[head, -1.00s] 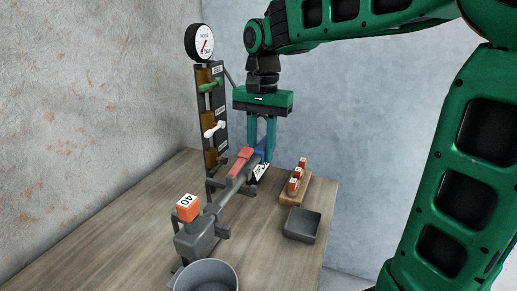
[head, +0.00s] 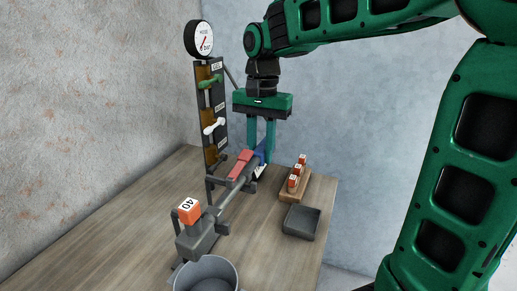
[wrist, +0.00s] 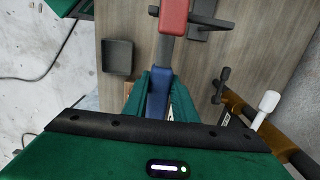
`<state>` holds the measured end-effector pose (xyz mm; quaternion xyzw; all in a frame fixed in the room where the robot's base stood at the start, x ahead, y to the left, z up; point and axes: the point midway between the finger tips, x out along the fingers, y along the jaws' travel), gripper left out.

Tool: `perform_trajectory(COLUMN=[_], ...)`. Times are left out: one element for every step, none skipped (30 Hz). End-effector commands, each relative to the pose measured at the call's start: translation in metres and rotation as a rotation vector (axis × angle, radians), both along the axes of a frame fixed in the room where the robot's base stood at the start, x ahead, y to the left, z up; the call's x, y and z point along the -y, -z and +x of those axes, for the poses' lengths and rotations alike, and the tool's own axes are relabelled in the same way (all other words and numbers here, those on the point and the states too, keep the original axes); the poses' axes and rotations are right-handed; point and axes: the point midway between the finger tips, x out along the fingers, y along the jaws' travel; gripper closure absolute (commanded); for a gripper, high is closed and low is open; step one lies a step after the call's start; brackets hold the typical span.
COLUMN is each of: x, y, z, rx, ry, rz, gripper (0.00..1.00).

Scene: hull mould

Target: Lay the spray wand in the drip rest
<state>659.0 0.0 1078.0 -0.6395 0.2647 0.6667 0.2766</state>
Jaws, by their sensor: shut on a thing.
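The spray wand has a red section (head: 241,164), a grey tube (head: 229,200) and a blue handle (head: 260,155). My gripper (head: 261,152) points down and is shut on the blue handle; the wrist view shows the handle (wrist: 158,95) between the fingers. The wand slopes towards the front left in the head view. A dark grey rest with upright prongs (head: 211,188) stands beneath the red section, and it also shows in the wrist view (wrist: 204,27). I cannot tell whether the wand touches it. The tube's front end meets a grey block-like part (head: 195,238).
An orange block marked 40 (head: 189,211) tops the grey part. A grey pot (head: 206,270) is in front. A dark tray (head: 302,222) and a wooden holder with orange blocks (head: 295,188) lie right. A valve panel with gauge (head: 200,38) stands behind left.

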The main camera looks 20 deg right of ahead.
Motion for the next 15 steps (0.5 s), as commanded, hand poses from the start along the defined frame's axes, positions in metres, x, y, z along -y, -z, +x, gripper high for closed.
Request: perform_trajectory(x=[0.0,0.0,-0.0001,-0.0001,-0.0001,-0.0001,-0.0001,-0.0001,-0.0002,-0.0002,-0.0001,-0.0001,-0.0001,-0.0002,-0.0003], y=[0.0007,0.0012,0.0019,0.0024,0.0029,0.0036,0.0041,0.0045,0.0052,0.0056,0.0061,0.0067,0.0072,0.0077,0.0083], z=[0.0,0.0,-0.0001,-0.0001,-0.0001,-0.0001,-0.0001,-0.0001,-0.0002,-0.0002,-0.0001,-0.0001,-0.0001,-0.0002,-0.0001], rx=[0.0,0.0,0.0,0.0,0.0,0.0,0.0,0.0,0.0,0.0,0.0,-0.001,0.0,-0.001,0.0], ry=[0.0,0.0,-0.001,-0.001,-0.001,-0.001,-0.001,-0.001,-0.001,-0.001,-0.001,-0.001,-0.001,-0.001,-0.001], rz=[0.0,0.0,0.0,0.0,0.0,0.0,0.0,0.0,0.0,0.0,0.0,0.001,0.0,0.001,0.0], gripper=[0.98,0.98,0.98,0.98,0.98,0.98,0.98,0.98,0.98,0.98,0.98,0.98,0.98,0.98,0.98])
